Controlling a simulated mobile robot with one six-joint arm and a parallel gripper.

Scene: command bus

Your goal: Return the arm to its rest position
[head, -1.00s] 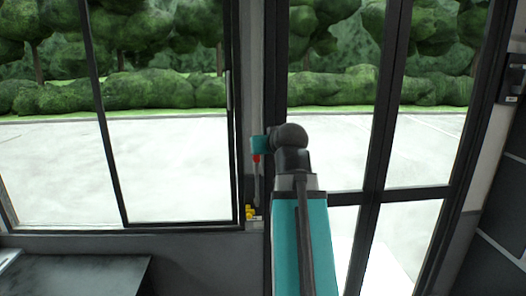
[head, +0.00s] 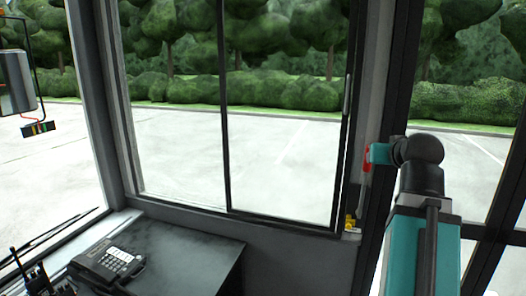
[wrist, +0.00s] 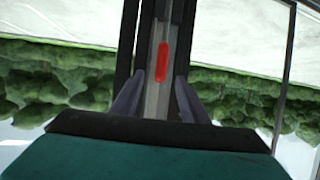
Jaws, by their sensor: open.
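My teal arm (head: 420,250) rises at the right of the head view, in front of the dark window post. Its dark wrist joint (head: 422,150) is at the top, and the teal end part (head: 380,153) points left. In the wrist view my gripper (wrist: 160,76) shows two dark fingers, apart, with nothing held between them. A red piece (wrist: 162,62) on the grey post shows beyond and between the fingertips. It also shows in the head view (head: 367,160), just left of the arm's end. I cannot tell how far it is from the fingers.
A black desk phone (head: 107,267) sits on a dark console (head: 190,262) at lower left. A small yellow object (head: 350,222) is at the foot of the post. A mirror (head: 15,82) hangs at far left. Large windows surround the area; the console's right part is bare.

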